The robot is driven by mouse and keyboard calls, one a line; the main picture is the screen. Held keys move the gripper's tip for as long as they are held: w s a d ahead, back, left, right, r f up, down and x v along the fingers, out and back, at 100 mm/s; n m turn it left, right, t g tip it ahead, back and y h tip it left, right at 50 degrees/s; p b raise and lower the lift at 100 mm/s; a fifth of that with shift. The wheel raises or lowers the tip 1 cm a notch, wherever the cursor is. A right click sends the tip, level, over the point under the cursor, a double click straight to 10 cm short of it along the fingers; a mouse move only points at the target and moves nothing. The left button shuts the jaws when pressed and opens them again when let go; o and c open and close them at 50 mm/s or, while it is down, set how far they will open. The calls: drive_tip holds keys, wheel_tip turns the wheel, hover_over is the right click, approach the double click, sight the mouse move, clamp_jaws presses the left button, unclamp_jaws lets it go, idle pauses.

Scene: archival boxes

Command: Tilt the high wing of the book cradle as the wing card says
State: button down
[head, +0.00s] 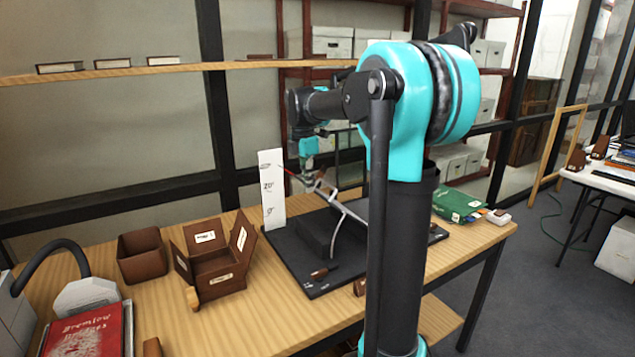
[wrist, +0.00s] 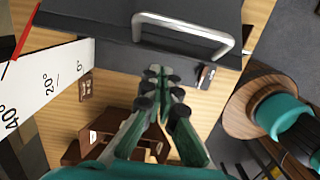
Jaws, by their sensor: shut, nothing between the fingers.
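The book cradle (head: 318,232) stands on a black base board on the wooden table. A white angle scale (head: 273,190) rises at its left, marked 0° and 20° with a higher mark above; the wrist view shows this scale (wrist: 45,88) with 40° at its upper end. The dark wing (wrist: 100,22) carries a pale bar handle (wrist: 185,36). My gripper (wrist: 158,72) is shut and empty, its tips just short of the handle in the picture. My arm hides part of the cradle in the head view. I cannot identify the wing card.
A brown open box (head: 217,262) with labels and a smaller brown bin (head: 143,255) stand left of the cradle. A red book (head: 88,332) lies at the front left. A green packet (head: 455,203) lies at the right. A shelf (head: 185,69) runs behind the table.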

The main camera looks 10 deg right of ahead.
wheel_tip(320, 180, up, 10)
drive_tip(key=shift+w+d+f, duration=0.15)
drive_tip(key=shift+d, duration=0.25)
